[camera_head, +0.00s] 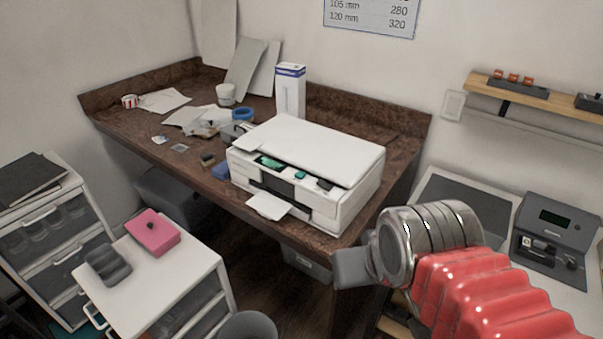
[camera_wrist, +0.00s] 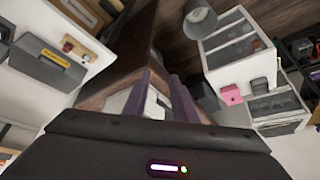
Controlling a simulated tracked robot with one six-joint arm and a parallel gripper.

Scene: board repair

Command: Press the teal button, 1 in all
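A white printer (camera_head: 310,165) stands near the front edge of the brown workbench. On its front panel, a small teal button (camera_head: 300,174) sits to the right of a green display (camera_head: 269,162). My gripper (camera_head: 352,268) is in front of the bench, lower and to the right of the printer, apart from it. In the wrist view, the two dark purple fingers of my gripper (camera_wrist: 162,98) stand apart with nothing held between them. Part of a white object shows between and beyond the fingers there; the teal button cannot be made out in that view.
The brown bench (camera_head: 110,108) holds cups, papers and small parts left of the printer. A white box (camera_head: 290,92) stands behind it. A drawer unit (camera_head: 190,262) with a pink box (camera_head: 153,234) is at lower left. A grey device (camera_head: 552,232) is at right.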

